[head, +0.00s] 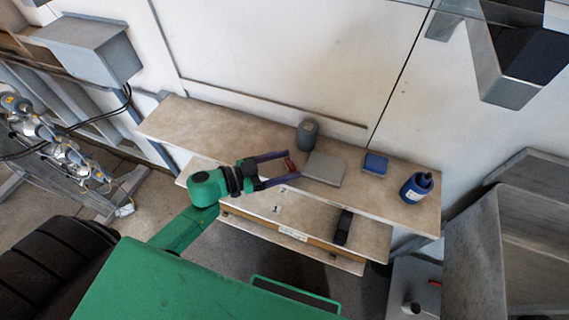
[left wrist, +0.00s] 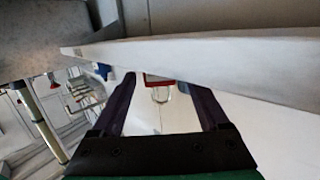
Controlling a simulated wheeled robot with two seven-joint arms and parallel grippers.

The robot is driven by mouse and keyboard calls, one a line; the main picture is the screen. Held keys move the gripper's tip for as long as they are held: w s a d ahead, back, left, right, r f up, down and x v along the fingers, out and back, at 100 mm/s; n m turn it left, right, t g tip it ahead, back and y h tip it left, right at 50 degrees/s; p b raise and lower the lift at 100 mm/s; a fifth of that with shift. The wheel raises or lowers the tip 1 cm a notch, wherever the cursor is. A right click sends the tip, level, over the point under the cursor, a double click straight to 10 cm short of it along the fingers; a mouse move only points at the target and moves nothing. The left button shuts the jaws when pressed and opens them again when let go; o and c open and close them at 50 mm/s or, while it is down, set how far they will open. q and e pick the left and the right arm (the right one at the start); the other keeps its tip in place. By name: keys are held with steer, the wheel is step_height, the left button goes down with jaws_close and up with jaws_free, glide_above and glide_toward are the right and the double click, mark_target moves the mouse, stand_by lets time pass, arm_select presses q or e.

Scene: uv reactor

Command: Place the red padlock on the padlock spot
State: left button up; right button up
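The red padlock (head: 289,165) is by the fingertips of my left gripper (head: 289,166), at the bench, left of a grey flat plate. In the left wrist view the padlock (left wrist: 159,80) shows as a red body with a pale metal shackle toward me. My left gripper (left wrist: 158,82) has its two purple fingers apart, one on each side of the padlock, with gaps showing. Whether the padlock rests on the bench is hard to tell. I cannot make out which place is the padlock spot. My right gripper is not in view.
On the bench (head: 205,122) are a grey cylinder (head: 307,135), the grey flat plate (head: 325,169), a blue block (head: 375,163) and a blue bottle (head: 416,188). Lower shelves step out in front, with small white labels and a black item (head: 343,227). The bench's left part is clear.

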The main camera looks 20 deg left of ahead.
arm_select(q)
steer(key=shift+r, duration=0.1)
steer(key=shift+s+a, duration=0.1)
steer(key=shift+a, duration=0.05)
steer(key=v, duration=1.1)
steer(key=shift+s+a+b, duration=0.25)
steer(key=shift+b, duration=0.1)
